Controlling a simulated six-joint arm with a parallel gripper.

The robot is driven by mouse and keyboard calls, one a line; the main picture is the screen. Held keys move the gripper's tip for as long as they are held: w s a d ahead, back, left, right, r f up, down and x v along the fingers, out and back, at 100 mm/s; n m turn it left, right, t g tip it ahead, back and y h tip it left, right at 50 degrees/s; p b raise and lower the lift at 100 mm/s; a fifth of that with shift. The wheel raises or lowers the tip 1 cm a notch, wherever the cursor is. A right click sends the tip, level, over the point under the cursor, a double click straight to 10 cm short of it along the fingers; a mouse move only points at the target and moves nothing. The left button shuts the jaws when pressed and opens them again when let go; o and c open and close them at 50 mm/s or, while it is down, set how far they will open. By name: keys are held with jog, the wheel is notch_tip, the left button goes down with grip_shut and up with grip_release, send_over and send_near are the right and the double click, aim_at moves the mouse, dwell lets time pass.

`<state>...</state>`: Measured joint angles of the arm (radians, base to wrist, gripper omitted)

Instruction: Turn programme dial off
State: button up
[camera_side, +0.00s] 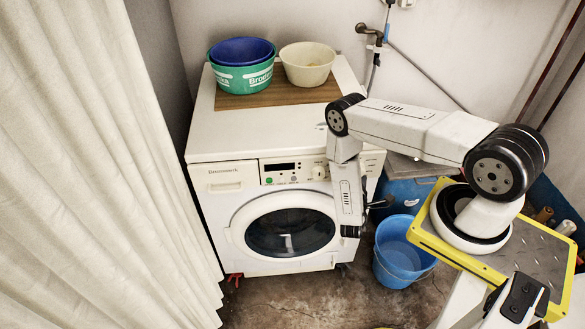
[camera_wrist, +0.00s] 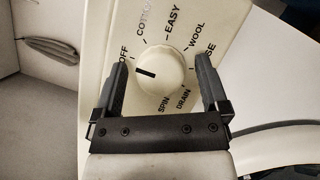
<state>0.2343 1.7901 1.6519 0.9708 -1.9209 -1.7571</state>
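The programme dial (camera_wrist: 163,76) is a round cream knob on the washing machine's panel. Its dark pointer mark faces left in the wrist view, a little below the OFF label (camera_wrist: 124,55). COTTON, EASY, WOOL, SPIN, DRAIN and a partly hidden label surround it. My gripper (camera_wrist: 161,62) is open, one dark finger on each side of the dial, with gaps between fingers and knob. In the side view the dial (camera_side: 319,172) shows at the right of the panel on the white washing machine (camera_side: 225,205); my fingers are hard to make out there.
A green tub (camera_side: 242,79) with a blue bowl and a cream bowl (camera_side: 307,65) stand on the machine's wooden board. A blue bucket (camera_side: 400,262) is on the floor at right. A pale curtain (camera_side: 90,160) hangs at left. The machine's round door is closed.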

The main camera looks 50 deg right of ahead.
jog(key=shift+a, duration=0.15)
jog(key=v, duration=0.7)
jog(key=shift+s+a, duration=0.15)
jog(key=shift+a, duration=0.05)
dwell(0.5)
jog(key=shift+f, duration=0.1)
